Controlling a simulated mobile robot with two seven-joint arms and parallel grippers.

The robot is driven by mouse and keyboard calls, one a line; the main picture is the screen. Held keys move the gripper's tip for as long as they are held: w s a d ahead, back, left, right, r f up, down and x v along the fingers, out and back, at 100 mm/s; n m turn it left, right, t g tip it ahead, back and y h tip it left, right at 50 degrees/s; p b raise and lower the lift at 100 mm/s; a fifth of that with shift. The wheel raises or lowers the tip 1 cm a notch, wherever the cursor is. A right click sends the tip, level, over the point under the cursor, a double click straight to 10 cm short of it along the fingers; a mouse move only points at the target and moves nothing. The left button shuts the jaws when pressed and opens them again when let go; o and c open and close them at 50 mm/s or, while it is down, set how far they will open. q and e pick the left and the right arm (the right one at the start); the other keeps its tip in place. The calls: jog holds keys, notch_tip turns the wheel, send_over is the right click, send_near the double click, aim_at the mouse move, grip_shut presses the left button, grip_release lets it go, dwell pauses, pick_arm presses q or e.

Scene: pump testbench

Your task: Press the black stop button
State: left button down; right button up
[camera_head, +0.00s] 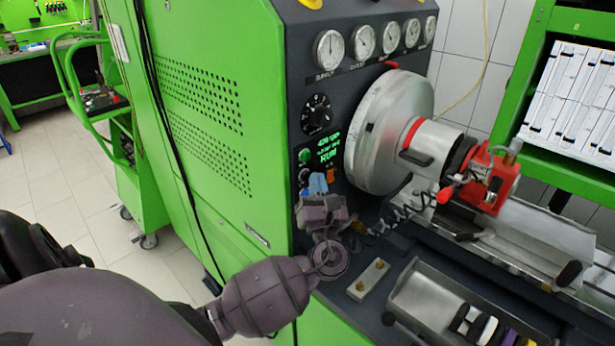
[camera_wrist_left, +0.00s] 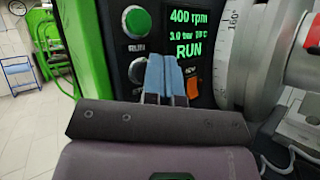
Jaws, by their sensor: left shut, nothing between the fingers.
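The black stop button (camera_wrist_left: 138,70) sits on the dark control panel below the green RUN button (camera_wrist_left: 137,22) in the left wrist view. The fingers hide its right and lower part. In the head view the stop button (camera_head: 303,175) shows just left of the fingertips. My left gripper (camera_head: 317,182) is shut and empty, with its pale blue fingers held together. In the left wrist view the fingertips (camera_wrist_left: 162,62) point at the panel beside the stop button, overlapping its right edge. I cannot tell whether they touch it. My right gripper is not in view.
The display (camera_head: 328,148) reads 400 rpm and RUN. An orange switch (camera_wrist_left: 193,88) lies right of the fingers. A large silver drum (camera_head: 372,150) juts out at the right. A black knob (camera_head: 317,112) and gauges are above. Green cabinet wall is at the left.

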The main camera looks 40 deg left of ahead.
pick_arm(q)
jog(key=shift+a, duration=0.55)
dwell(0.5)
jog(key=shift+d, duration=1.05)
jog(key=d, duration=0.4)
jog(key=shift+s+d+p, duration=0.25)
jog(key=shift+d+p, duration=0.15)
dwell(0.9)
